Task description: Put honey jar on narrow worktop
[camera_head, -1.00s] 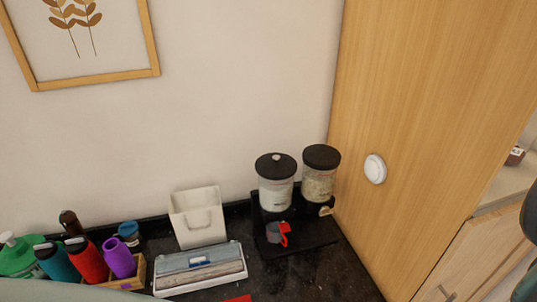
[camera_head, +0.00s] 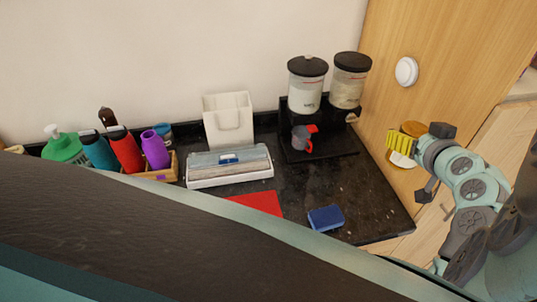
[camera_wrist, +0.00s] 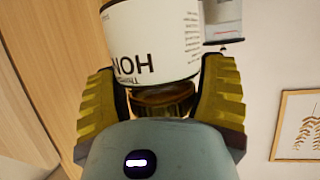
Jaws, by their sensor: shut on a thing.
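The honey jar (camera_head: 402,160) has an amber top and a white label. In the wrist view the jar (camera_wrist: 155,42) shows large dark letters that read upside down. My gripper (camera_head: 401,143) is shut on it, with a yellow finger on each side in the wrist view (camera_wrist: 165,95). In the head view the jar is held up in front of the wood panel, right of the worktop. The near finger hides part of it. The black granite worktop (camera_head: 335,184) runs along the wall, its right end near the panel. My arm hides its near left part.
A dispenser stand (camera_head: 318,153) with two canisters and a grey-red cup is at the back right. A blue sponge (camera_head: 326,218) and red cloth (camera_head: 258,203) lie in front. A white box (camera_head: 229,121), wrap dispenser (camera_head: 229,166) and bottle crate (camera_head: 164,170) are left. Bare granite lies right of the sponge.

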